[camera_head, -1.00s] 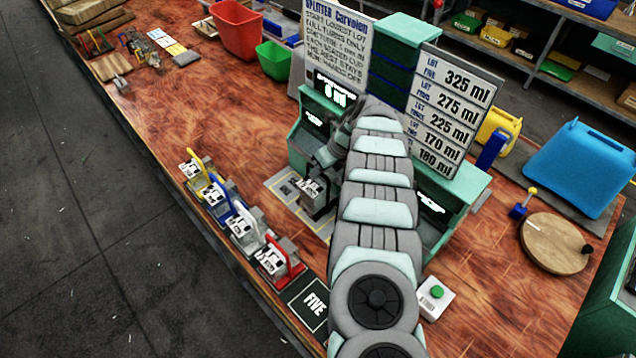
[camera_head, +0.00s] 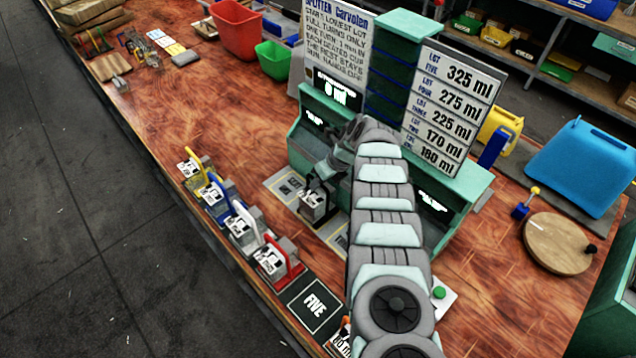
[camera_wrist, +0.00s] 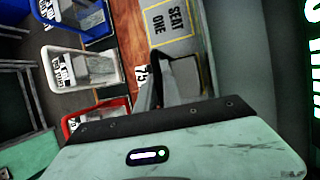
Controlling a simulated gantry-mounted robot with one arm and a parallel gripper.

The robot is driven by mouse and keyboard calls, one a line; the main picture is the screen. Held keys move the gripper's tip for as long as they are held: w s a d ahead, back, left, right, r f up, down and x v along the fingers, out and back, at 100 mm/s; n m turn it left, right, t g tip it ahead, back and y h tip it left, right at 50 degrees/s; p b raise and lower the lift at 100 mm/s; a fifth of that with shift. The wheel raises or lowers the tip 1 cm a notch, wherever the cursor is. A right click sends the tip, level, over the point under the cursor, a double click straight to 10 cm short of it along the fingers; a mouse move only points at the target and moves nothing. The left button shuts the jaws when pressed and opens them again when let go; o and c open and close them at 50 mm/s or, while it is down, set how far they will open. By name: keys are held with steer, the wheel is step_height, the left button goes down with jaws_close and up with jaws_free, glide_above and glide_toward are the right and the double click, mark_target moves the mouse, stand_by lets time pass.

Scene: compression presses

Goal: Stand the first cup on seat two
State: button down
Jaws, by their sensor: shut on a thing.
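A grey cup with a dark handle (camera_head: 313,205) is in my gripper (camera_head: 320,181), which is shut on it. In the head view it is in front of the green press, over or on the yellow-lined strip of seats. It also shows in the wrist view (camera_wrist: 181,76), beside a pad lettered SEAT ONE (camera_wrist: 166,22). A yellow-lined pad (camera_head: 283,184) shows left of the cup, and part of another pad (camera_head: 338,241) shows to its right, partly behind my arm. I cannot read a seat two label. Whether the cup's base touches is unclear.
Cups with yellow (camera_head: 193,168), blue (camera_head: 217,201), white (camera_head: 243,228) and red handles (camera_head: 272,262) line the bench's front edge. A black FIVE pad (camera_head: 314,303) and an orange-marked item (camera_head: 339,338) follow. The green press (camera_head: 309,118) stands close behind the held cup.

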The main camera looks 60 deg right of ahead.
steer(key=c, duration=1.5)
jaws_free()
steer(key=shift+f, duration=0.1)
steer(key=shift+r+p, duration=0.4)
steer(key=shift+p, duration=0.1)
steer(key=p+v, duration=0.1)
steer(key=v, duration=1)
steer(key=shift+s+r, duration=0.15)
steer(key=shift+s, duration=0.1)
